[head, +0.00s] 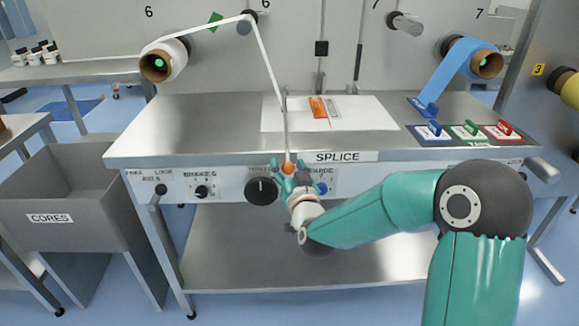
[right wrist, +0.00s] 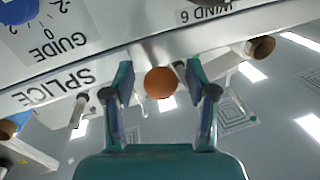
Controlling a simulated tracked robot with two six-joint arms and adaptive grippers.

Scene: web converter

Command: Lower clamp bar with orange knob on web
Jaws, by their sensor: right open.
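The orange knob (head: 288,169) is at the front edge of the splice table, just left of the SPLICE label. My right gripper (head: 289,175) is at the knob, its fingers open on either side of it. In the right wrist view the orange knob (right wrist: 161,83) sits between the two spread fingers (right wrist: 161,85), with a gap on each side. The white web (head: 268,62) runs from the left roll over a roller and down to the table near the knob. The clamp bar is hard to make out; a thin grey upright piece (head: 285,103) shows behind the knob. My left gripper is out of view.
The steel splice table (head: 180,125) has a white mat with an orange tool (head: 318,107). Below its edge are black knobs (head: 262,191). A blue roll (head: 465,62) hangs at right, with blue, green and red handled blocks (head: 468,130) below. A CORES bin (head: 60,190) stands left.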

